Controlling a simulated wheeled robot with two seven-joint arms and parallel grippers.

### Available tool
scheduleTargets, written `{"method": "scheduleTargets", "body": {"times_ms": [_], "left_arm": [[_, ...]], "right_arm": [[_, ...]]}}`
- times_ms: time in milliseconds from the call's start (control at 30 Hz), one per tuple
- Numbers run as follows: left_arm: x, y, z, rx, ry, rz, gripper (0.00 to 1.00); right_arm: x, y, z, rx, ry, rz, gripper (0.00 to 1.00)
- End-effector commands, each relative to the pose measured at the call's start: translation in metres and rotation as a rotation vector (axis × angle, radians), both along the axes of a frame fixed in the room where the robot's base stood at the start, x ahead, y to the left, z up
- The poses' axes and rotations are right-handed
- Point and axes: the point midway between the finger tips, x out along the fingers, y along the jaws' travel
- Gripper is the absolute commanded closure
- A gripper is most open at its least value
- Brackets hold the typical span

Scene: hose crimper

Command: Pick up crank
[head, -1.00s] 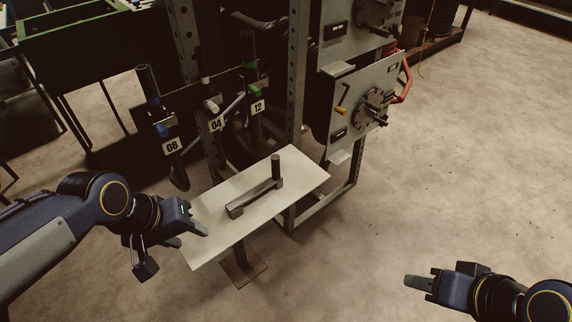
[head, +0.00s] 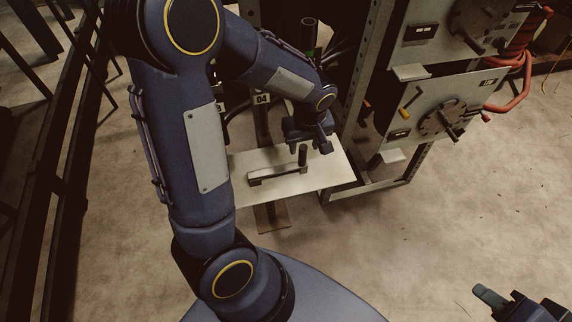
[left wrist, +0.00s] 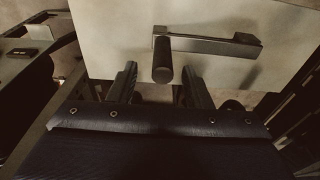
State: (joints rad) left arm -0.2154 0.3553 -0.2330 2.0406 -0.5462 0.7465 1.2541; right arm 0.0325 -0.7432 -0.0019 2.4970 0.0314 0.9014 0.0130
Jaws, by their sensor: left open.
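The crank (head: 276,175) lies on a pale flat shelf plate (head: 330,178), with its dark grip standing upright at the right end. My left gripper (head: 310,148) reaches down over the plate from behind, close to the crank's upright grip. In the left wrist view the crank's bar (left wrist: 208,45) lies across the plate and its grip (left wrist: 163,68) points toward the camera. The open fingers of my left gripper (left wrist: 158,88) stand on either side of the grip's line, apart from it. My right gripper (head: 495,300) shows at the bottom right corner, away from the crank; its jaw opening is unclear.
A machine with grey panels (head: 460,95), knobs and a red hose (head: 518,75) stands right of the plate. An upright post (head: 370,75) rises behind the plate. My left arm covers much of the hanging hoses and number tags. The floor at the right is clear.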

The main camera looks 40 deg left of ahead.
Motion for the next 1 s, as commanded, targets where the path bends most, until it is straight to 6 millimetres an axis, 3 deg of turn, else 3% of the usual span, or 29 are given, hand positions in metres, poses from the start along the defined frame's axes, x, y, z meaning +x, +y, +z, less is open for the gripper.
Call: {"method": "scheduleTargets", "body": {"times_ms": [200, 500, 833, 1000], "left_arm": [[-0.001, 0.003, -0.031, 0.001, 0.004, 0.0, 0.55], [0.0, 0.003, -0.035, 0.0, 0.0, 0.0, 0.55], [0.0, 0.003, -0.035, 0.0, 0.0, 0.0, 0.98], [0.0, 0.003, -0.034, -0.001, -0.001, 0.0, 1.0]], "right_arm": [[0.0, 0.0, 0.002, 0.0, 0.0, 0.0, 0.65], [0.0, 0.0, 0.002, 0.0, 0.0, 0.0, 0.65], [0.0, 0.0, 0.002, 0.0, 0.0, 0.0, 0.65], [0.0, 0.0, 0.002, 0.0, 0.0, 0.0, 0.65]]}}
